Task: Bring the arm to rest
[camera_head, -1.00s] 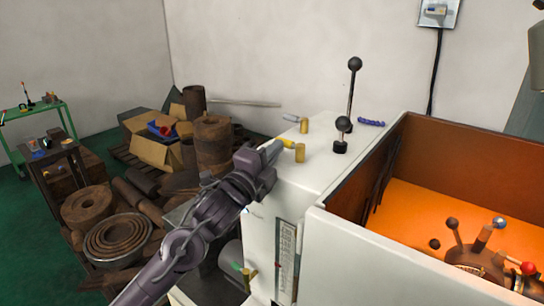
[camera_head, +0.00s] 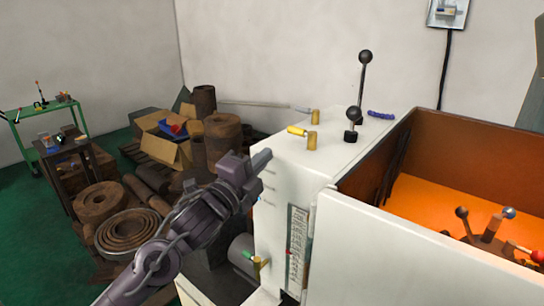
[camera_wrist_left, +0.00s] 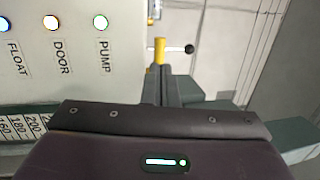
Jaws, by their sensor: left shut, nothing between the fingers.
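My left arm comes in from the lower left in the head view. Its gripper (camera_head: 261,160) is shut and empty, just left of the white machine cabinet (camera_head: 277,228) near its top edge. A brass valve with a yellow handle (camera_head: 298,131) stands on the cabinet top, apart from the fingers. In the left wrist view the shut fingers (camera_wrist_left: 162,72) point at a yellow post (camera_wrist_left: 159,50). Lights labelled PUMP, DOOR and FLOAT show on a white panel (camera_wrist_left: 70,70) to the left there. My right gripper is not in view.
Levers with black knobs (camera_head: 365,56) rise from the cabinet top. An orange-lit enclosure (camera_head: 420,200) is at right. Rusty rolls and rings (camera_head: 100,203) crowd the floor at left.

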